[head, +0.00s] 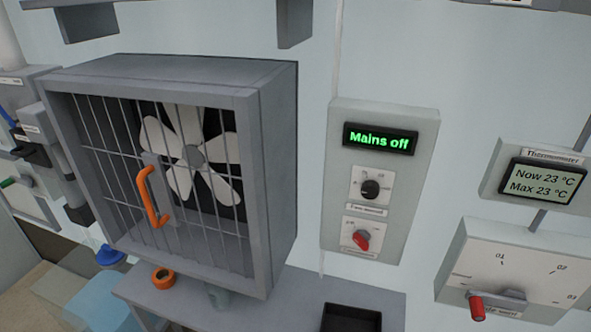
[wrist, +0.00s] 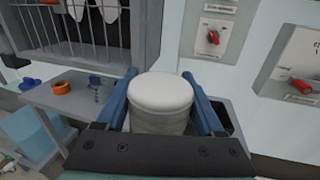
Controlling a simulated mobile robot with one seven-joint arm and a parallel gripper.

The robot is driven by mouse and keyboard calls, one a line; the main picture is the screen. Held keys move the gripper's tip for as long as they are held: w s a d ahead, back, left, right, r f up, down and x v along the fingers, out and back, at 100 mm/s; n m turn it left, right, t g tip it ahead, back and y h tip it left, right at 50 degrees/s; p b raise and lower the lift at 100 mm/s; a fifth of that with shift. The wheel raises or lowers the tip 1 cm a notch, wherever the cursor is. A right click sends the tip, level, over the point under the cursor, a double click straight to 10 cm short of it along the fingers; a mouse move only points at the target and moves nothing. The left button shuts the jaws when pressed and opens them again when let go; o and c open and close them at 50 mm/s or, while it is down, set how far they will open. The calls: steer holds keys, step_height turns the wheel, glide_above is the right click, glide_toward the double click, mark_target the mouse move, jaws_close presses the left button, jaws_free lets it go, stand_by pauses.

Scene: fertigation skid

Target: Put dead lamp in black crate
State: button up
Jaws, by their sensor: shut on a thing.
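My gripper (wrist: 160,76) shows in the wrist view with its two blue fingers shut on a pale cylinder with a rounded white top, which I take to be the dead lamp (wrist: 162,92). Its far side is hidden, and no marking on it shows. The black crate (head: 350,318) is at the bottom edge of the head view, on the grey shelf, partly cut off. In the wrist view a dark bit of the crate (wrist: 231,115) shows just right of the right finger. The gripper and lamp do not show in the head view.
A caged fan box (head: 270,180) with an orange handle stands out from the wall above the shelf (head: 205,300). An orange ring (head: 162,277) lies at the shelf's left. A "Mains off" panel (head: 380,225) and a dial box (head: 520,262) are on the wall to the right.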

steer(key=s+d+f+y, duration=0.1)
steer(key=s+d+f, duration=0.2)
steer(key=s+f, duration=0.2)
steer(key=shift+d+f+n, duration=0.35)
steer(key=shift+f+n, duration=0.05)
steer(key=shift+f, duration=0.15)
